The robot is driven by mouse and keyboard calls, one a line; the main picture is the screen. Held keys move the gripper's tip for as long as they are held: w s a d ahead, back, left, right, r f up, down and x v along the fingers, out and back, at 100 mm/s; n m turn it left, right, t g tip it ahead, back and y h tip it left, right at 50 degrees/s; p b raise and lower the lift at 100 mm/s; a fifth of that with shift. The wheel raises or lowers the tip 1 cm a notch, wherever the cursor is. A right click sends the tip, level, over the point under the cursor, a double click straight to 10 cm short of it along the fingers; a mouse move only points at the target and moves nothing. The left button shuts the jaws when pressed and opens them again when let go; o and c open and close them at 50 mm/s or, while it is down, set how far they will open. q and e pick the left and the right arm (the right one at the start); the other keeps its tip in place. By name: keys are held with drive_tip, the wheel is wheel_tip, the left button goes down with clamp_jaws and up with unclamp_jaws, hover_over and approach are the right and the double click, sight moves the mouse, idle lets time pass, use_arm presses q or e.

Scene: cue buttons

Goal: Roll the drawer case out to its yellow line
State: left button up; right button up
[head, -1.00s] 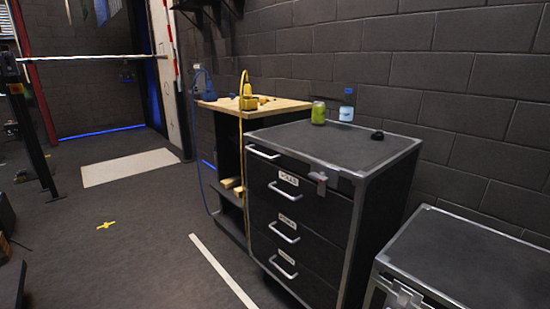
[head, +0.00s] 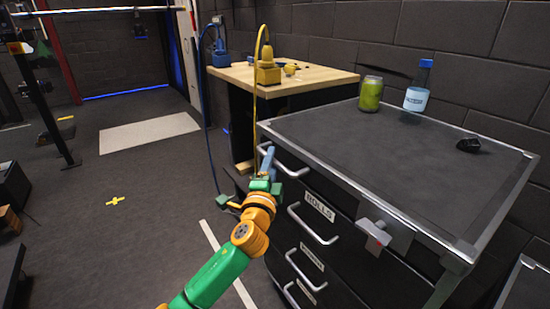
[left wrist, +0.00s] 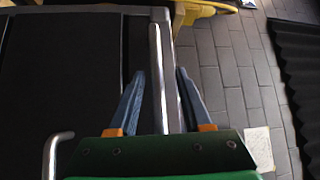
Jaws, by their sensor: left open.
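The black drawer case (head: 400,150) with silver edges and several front handles stands right of centre in the head view. Its front faces left. My left gripper (head: 267,163) is at the far end of its front, by the top drawer handle (head: 285,163). In the left wrist view the open fingers (left wrist: 160,75) lie on either side of a silver bar (left wrist: 156,110); I cannot tell whether it is the handle or an edge strip. A pale floor line (head: 212,240) runs left of the case, partly behind my arm; it looks whitish. My right gripper is out of view.
A wood-topped bench (head: 300,80) with a yellow tool (head: 267,72) is behind. A yellow cross (head: 115,201) marks open floor at left.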

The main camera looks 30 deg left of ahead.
use_arm(q)
drive_tip(key=shift+f+x, duration=0.2)
drive_tip(key=shift+x, duration=0.7)
drive_tip(key=shift+r, duration=0.1)
clamp_jaws()
idle(0.6)
